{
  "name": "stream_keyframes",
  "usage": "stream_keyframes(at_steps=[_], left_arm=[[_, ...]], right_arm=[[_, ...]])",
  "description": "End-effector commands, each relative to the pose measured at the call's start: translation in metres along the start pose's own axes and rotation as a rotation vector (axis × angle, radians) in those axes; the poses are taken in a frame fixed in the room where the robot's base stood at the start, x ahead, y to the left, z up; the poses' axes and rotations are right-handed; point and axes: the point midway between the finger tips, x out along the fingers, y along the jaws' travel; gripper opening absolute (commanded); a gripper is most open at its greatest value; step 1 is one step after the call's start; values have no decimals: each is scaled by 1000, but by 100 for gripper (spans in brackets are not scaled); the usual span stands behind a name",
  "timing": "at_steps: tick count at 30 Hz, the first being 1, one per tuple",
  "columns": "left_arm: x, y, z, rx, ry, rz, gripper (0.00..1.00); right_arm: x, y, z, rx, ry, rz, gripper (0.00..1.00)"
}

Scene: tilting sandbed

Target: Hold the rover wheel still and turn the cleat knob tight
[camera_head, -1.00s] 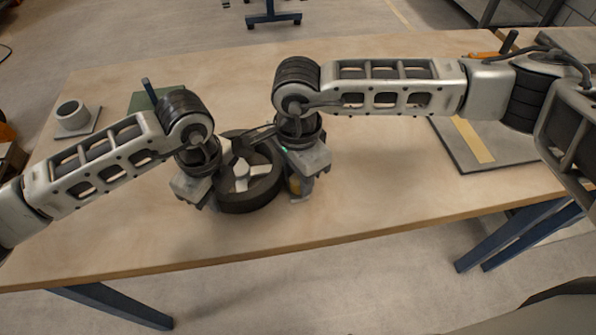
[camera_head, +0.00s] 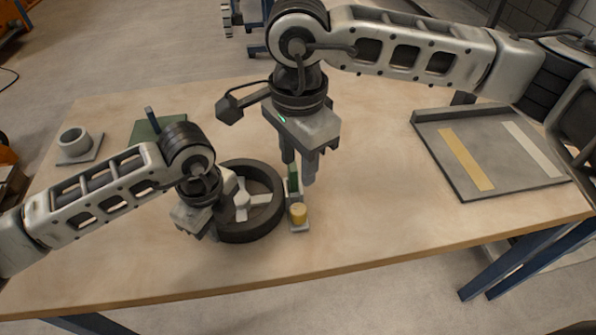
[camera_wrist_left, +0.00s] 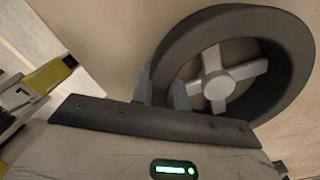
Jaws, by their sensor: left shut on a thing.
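The dark rover wheel (camera_head: 268,220) lies flat on the table, with a pale spoked hub; it also shows in the left wrist view (camera_wrist_left: 291,75). My left gripper (camera_head: 212,232) is shut on the near-left part of its rim; in the left wrist view its fingers (camera_wrist_left: 163,92) sit at the rim.
A grey tray (camera_head: 432,160) with a yellow and a white strip lies at the right. A grey ring on a plate (camera_head: 75,146) and a green block (camera_head: 152,130) are at the back left. The front of the table is clear.

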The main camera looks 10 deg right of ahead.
Motion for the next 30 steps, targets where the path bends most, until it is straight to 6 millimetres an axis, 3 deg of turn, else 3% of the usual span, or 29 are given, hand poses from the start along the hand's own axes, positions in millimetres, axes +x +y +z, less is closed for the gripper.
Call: stream_keyframes(at_steps=[12,13,15,25,30], left_arm=[[-1,-1,0,0,0,-3,0],[-1,-1,0,0,0,-3,24],[-1,-1,0,0,0,-3,41],[-3,-1,0,0,0,-2,41],[-26,-1,0,1,-1,-6,41]], right_arm=[[-3,0,0,-1,0,0,38],[-3,0,0,-1,0,0,38],[-3,0,0,-1,0,0,38],[-3,0,0,0,0,0,38],[-3,0,0,0,0,0,38]])
